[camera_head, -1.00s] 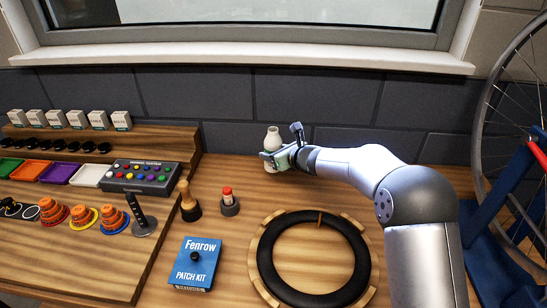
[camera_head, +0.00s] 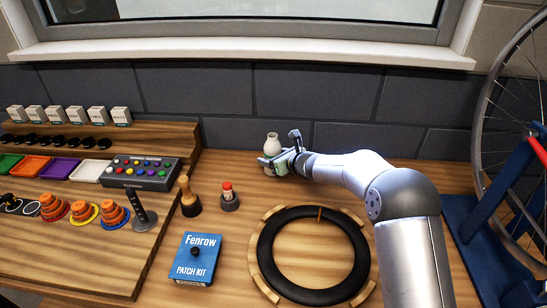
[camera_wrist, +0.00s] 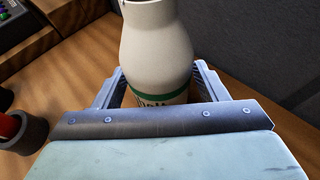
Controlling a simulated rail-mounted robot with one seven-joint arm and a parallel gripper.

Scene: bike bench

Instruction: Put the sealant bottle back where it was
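The sealant bottle, a white bottle (camera_head: 272,141) with a narrower neck, is upright at the back of the bench, near the dark wall. In the wrist view the bottle (camera_wrist: 157,45) fills the top middle and shows a green band and part of a label. My gripper (camera_head: 271,164) is around its lower body. In the wrist view my gripper (camera_wrist: 156,88) has one finger on each side, close against the bottle. The bottle's base is hidden by my gripper, so I cannot tell whether it touches the bench.
A red-capped container (camera_head: 228,195) in a dark holder and a wooden-handled tool (camera_head: 188,198) stand to the left. A blue patch kit (camera_head: 195,260) and a black tyre ring (camera_head: 266,250) lie nearer. A wheel stand (camera_head: 500,215) is at right. The bench around the bottle is clear.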

